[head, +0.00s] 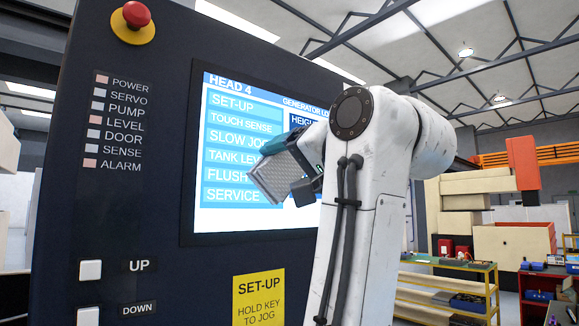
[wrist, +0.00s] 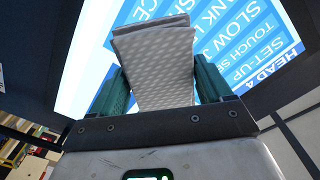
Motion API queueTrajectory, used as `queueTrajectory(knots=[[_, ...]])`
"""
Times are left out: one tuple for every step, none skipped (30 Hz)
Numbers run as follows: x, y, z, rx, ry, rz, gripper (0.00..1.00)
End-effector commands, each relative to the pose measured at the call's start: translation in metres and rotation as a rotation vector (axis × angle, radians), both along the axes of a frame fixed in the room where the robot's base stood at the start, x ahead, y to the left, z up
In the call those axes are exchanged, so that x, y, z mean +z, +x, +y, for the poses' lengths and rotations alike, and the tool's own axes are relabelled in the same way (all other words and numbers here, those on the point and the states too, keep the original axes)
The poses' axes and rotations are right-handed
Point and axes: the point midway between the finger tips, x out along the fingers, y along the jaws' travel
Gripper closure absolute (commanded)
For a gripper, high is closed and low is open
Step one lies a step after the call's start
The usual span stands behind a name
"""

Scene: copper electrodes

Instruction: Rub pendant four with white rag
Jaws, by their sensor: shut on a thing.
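Pendant four is the large dark panel (head: 140,215) on the left of the head view. Its lit screen (head: 232,222) reads HEAD 4 and lists blue buttons such as SET-UP, SLOW JOG and SERVICE. My gripper (head: 287,165) is in front of the screen's lower middle, shut on the folded white rag (head: 268,180). In the wrist view the rag (wrist: 165,70), pale grey-white with a dotted weave, stands out between the two green fingers of my gripper (wrist: 160,85). The screen (wrist: 250,40) lies behind it, upside down. I cannot tell whether the rag touches the screen.
A red stop button (head: 133,22) sits on top of the panel. UP (head: 90,270) and DOWN (head: 90,317) keys and a yellow SET-UP label (head: 258,297) are below. Shelves (head: 455,285) and an orange-and-cream machine (head: 505,210) stand far right.

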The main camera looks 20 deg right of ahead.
Motion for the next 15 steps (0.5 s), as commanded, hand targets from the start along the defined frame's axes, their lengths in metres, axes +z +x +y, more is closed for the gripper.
queueTrajectory(knots=[[0.0001, 0.0008, 0.0004, 0.0, 0.0, 0.0, 0.46], [0.0001, 0.0013, 0.0005, 0.0, 0.0, 0.0, 0.46], [0.0001, 0.002, 0.0007, 0.0, 0.0, 0.0, 0.46], [0.0003, 0.0026, 0.0009, 0.0, 0.0, 0.0, 0.46], [0.0003, 0.003, 0.001, 0.0, 0.0, 0.0, 0.46], [0.0003, 0.0037, 0.0012, 0.0, 0.0, 0.0, 0.46], [0.0003, 0.0043, 0.0014, 0.0, 0.0, 0.0, 0.46], [0.0004, 0.0049, 0.0015, 0.0, 0.0, 0.0, 0.46], [0.0004, 0.0056, 0.0018, 0.0, 0.0, 0.0, 0.46], [0.0004, 0.0062, 0.0019, 0.0, 0.0, 0.0, 0.46], [0.0004, 0.0067, 0.0021, 0.0, 0.0, 0.0, 0.46], [0.0004, 0.0075, 0.0023, 0.0, 0.0, 0.0, 0.46], [0.0004, 0.0079, 0.0024, 0.0, 0.0, 0.0, 0.46], [0.0003, 0.0084, 0.0026, 0.0, 0.0, 0.0, 0.46], [0.0003, 0.0092, 0.0028, 0.0, 0.0, 0.0, 0.46]])
